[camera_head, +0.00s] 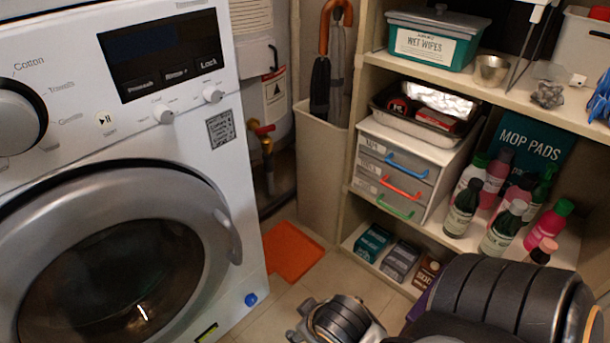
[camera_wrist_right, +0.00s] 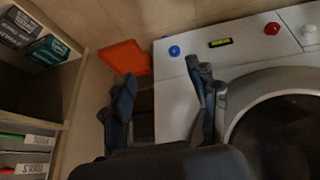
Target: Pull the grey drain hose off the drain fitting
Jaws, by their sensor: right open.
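I cannot make out the grey drain hose or the drain fitting in either view. A pipe with a red-handled valve (camera_head: 262,130) stands in the gap behind the right side of the washing machine (camera_head: 225,170). My right gripper (camera_wrist_right: 160,78) is open, with nothing between its dark fingers. In the right wrist view its fingers are over the floor and the lower edge of the machine front. In the head view my right arm comes in at the bottom right. My left gripper is in neither view.
A shelf unit (camera_head: 352,150) with bottles, a drawer box (camera_head: 408,165) and a wet wipes tub (camera_head: 436,38) stands at the right. A narrow bin (camera_head: 319,165) holds umbrellas. A blue knob (camera_head: 251,299) sticks out low on the machine.

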